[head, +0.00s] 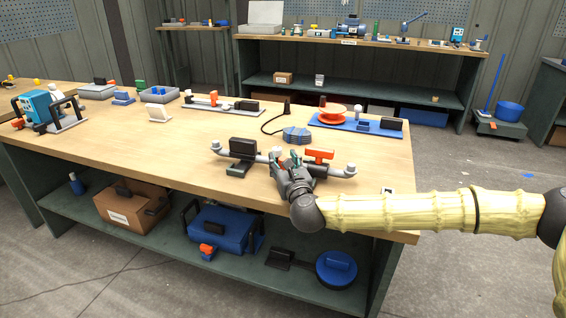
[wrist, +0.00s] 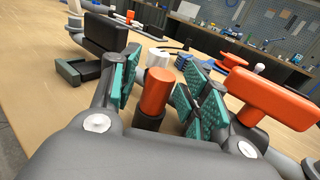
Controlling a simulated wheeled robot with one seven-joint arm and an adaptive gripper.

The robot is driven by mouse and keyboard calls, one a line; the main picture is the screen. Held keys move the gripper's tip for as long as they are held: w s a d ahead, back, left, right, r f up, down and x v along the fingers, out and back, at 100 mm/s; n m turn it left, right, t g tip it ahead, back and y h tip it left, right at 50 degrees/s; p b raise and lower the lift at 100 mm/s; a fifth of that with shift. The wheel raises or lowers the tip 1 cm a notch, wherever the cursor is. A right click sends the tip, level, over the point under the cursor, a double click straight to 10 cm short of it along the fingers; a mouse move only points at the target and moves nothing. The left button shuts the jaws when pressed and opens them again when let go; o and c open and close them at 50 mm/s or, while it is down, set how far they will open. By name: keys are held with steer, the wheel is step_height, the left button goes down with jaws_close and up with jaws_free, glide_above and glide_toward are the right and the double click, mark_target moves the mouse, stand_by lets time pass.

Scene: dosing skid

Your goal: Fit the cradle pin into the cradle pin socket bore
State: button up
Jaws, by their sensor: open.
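My gripper (head: 287,161) is open at the near part of the bench, in front of a grey pipe assembly. In the wrist view its teal-padded fingers (wrist: 157,92) stand either side of an upright orange-red cylinder with a dark grey lower part (wrist: 157,90), seemingly the cradle pin. A gap shows on both sides of it, so it does not look gripped. Its lower end is hidden behind my gripper's body. I cannot make out the socket bore. A white round piece (wrist: 158,57) stands just beyond the cylinder.
A black block (head: 243,148) on the assembly is left of my gripper, and an orange-red block (head: 320,154) is close on its right. The bench front left is clear.

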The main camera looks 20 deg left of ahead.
steer(key=v, duration=1.2)
steer(key=shift+a, duration=0.1)
